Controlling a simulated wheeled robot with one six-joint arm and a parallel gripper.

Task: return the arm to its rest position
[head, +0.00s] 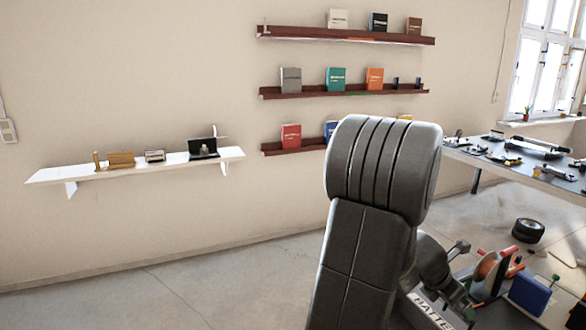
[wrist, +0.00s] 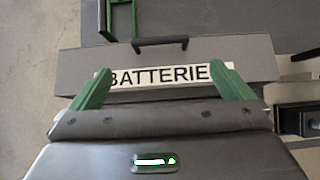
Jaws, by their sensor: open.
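My gripper (wrist: 162,68) shows in the wrist view as two green fingers spread wide apart. It is open and nothing is held between the fingers. Beyond the fingertips lies a grey surface with a white label (wrist: 160,77) reading BATTERIE and a dark handle (wrist: 160,44). I cannot tell whether the fingers touch it. In the head view, my dark arm rises in the middle, bent over at the top, and hides much of what lies behind it. The BATTERIE label also shows in the head view (head: 432,312), low beside the arm.
Tools and colored parts, including an orange round part (head: 487,268) and a blue box (head: 529,293), crowd the lower right. A tire (head: 528,230) lies on the floor. A workbench (head: 520,172) stands at right. A white shelf (head: 75,174) and dark red shelves (head: 345,90) hang on the wall.

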